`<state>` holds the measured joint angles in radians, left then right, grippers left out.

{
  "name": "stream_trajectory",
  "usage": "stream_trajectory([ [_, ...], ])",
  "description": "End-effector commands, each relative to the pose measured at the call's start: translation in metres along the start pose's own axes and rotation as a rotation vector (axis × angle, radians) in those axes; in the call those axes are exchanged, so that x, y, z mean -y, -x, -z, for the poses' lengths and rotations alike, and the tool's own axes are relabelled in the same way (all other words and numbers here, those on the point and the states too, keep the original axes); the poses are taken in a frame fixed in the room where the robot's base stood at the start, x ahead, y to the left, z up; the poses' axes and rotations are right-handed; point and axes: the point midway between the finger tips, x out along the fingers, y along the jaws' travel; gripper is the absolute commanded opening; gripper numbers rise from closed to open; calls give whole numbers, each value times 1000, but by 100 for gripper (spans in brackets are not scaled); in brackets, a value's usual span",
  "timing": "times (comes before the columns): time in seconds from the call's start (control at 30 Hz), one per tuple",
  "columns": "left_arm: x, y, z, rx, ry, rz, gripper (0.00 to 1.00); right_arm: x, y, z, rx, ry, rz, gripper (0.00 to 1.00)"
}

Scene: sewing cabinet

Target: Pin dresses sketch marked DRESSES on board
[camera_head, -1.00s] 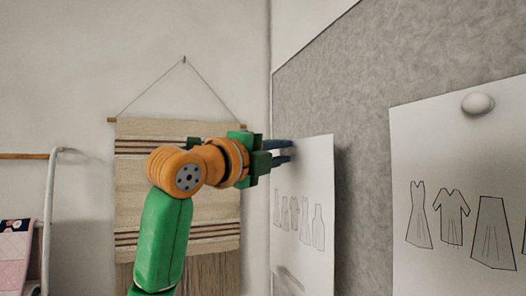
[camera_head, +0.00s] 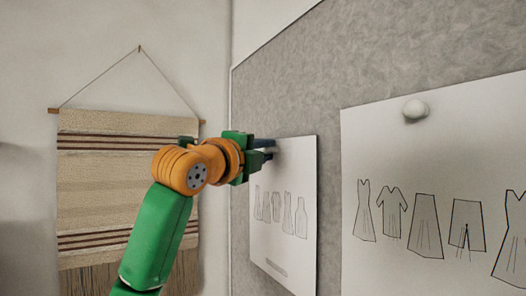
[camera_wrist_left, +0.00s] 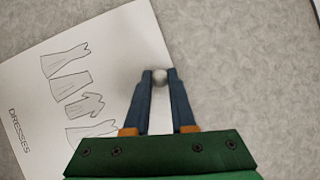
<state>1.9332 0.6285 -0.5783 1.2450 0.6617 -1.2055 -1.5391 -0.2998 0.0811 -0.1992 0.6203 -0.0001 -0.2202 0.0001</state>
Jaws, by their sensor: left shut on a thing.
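The dresses sketch (camera_head: 283,215) is a white sheet with several garment outlines. It lies against the grey board (camera_head: 300,95) in the head view. In the left wrist view the sheet (camera_wrist_left: 30,90) shows the word DRESSES and appears turned. My left gripper (camera_head: 268,149) is at the sheet's upper part, fingers pointing to the board. In the left wrist view its blue fingers (camera_wrist_left: 160,78) are shut on a small round whitish pin (camera_wrist_left: 160,76) near the sheet's edge. Whether the pin touches the board cannot be told. My right gripper is not in view.
Another sheet of garment drawings (camera_head: 440,160) hangs on the board to the right, with a white round pin (camera_head: 415,109) at its top. A striped woven hanging (camera_head: 125,190) is on the wall at left. Bare board lies between the two sheets.

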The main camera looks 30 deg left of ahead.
Motion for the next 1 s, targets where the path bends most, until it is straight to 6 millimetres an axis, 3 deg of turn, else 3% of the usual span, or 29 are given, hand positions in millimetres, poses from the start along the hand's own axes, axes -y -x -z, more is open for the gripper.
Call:
stream_trajectory([
  [1.0,0,-7,4,-1,2,1,0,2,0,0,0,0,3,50],
])
